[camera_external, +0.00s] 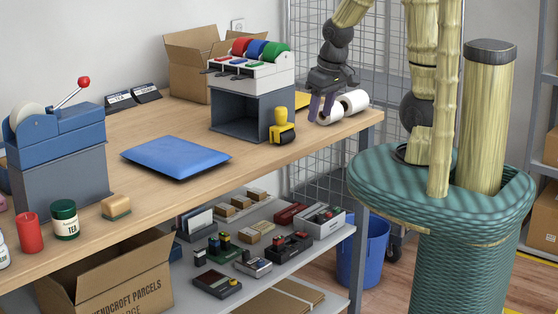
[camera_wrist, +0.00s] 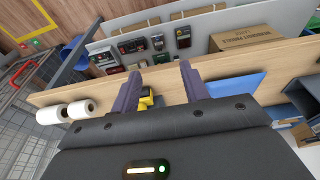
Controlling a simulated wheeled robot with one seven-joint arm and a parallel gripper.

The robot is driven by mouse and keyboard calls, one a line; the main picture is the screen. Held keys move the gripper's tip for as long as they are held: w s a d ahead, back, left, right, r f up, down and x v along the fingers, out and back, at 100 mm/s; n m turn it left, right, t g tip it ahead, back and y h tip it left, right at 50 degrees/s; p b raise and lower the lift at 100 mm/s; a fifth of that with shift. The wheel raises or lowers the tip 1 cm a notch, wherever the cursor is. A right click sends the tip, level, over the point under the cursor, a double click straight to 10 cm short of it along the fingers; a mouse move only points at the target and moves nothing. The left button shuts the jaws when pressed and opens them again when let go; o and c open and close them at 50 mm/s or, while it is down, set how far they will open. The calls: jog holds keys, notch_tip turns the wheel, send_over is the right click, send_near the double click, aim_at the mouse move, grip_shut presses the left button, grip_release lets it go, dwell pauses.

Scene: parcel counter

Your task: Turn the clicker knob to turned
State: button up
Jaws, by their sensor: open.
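No part that I can name for certain as the clicker knob shows in either view. A small yellow and black device (camera_external: 280,124) stands on the counter near its front edge; part of it also shows between my fingers in the wrist view (camera_wrist: 146,101). A blue machine (camera_external: 57,135) at the left has a lever with a red ball (camera_external: 84,82). My gripper (camera_external: 322,108) is open and empty, with its purple fingers pointing down at the counter's right end, right of the yellow device. The fingers also show in the wrist view (camera_wrist: 160,68).
Two white rolls (camera_external: 355,101) lie close beside my gripper. A grey stand with coloured rolls (camera_external: 252,75) is behind the yellow device. A blue parcel (camera_external: 176,156) lies mid-counter (camera_external: 110,195). A wire mesh panel (camera_external: 300,165) borders the right end. Several small items fill the shelf below.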

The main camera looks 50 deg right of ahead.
notch_tip(320, 180, down, 40)
jog(key=w+d+n+t+b, duration=0.1)
jog(key=w+d+n+b, duration=0.15)
jog(key=b, duration=3.65)
jog(key=w+d+m+t+y+b, duration=0.2)
jog(key=w+m, duration=0.6)
jog(key=m, duration=0.7)
jog(key=w+d+m+t+y+b, duration=0.2)
jog(key=w+d+m+b, duration=0.3)
jog(key=m, duration=1.1)
jog(key=w+d, duration=0.1)
jog(key=w, duration=0.2)
jog(key=shift+w+f+y, duration=0.25)
jog(key=shift+f+y, duration=0.05)
